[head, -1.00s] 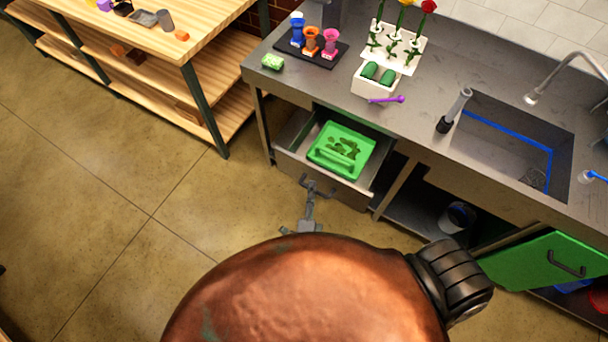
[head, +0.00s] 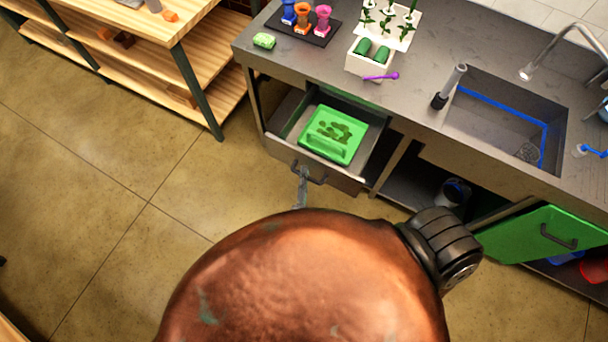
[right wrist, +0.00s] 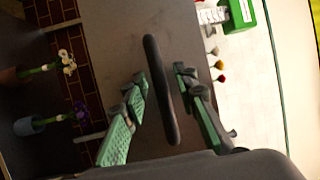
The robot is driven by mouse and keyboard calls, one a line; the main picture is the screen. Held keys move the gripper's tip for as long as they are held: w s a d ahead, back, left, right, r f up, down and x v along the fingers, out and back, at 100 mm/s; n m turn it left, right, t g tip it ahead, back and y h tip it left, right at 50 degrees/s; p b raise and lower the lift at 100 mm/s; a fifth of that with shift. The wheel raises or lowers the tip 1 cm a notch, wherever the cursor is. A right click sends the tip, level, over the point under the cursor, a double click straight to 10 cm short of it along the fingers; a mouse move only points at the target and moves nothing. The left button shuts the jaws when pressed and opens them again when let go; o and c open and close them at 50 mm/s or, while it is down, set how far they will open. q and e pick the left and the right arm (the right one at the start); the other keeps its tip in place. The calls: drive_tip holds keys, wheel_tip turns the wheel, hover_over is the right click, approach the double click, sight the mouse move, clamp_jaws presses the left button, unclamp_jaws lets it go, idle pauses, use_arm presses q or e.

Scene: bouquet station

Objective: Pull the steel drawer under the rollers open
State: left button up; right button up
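The steel drawer (head: 338,177) under the counter stands partly open, with a green tray (head: 347,153) inside it. Its dark bar handle (head: 318,180) is on the front face. My right gripper (head: 304,171) is at this handle, small and partly overlapping it. In the right wrist view the handle (right wrist: 157,85) runs lengthwise between the two spread fingers of my right gripper (right wrist: 161,80). Gaps show on both sides of the bar, so the fingers do not appear to press on it. My left gripper is not in view.
The steel counter (head: 420,120) holds a sink (head: 505,125), a white box (head: 368,65) and a purple tool (head: 381,77). A green door (head: 525,238) hangs open at the right. A wooden shelf (head: 150,85) stands at the left. The floor before the drawer is clear.

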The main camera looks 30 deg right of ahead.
drive_tip(key=shift+s+a, duration=0.1)
drive_tip(key=shift+a, duration=0.05)
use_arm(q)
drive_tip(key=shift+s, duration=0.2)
use_arm(e)
drive_tip(key=v, duration=0.8)
drive_tip(key=shift+a, duration=0.1)
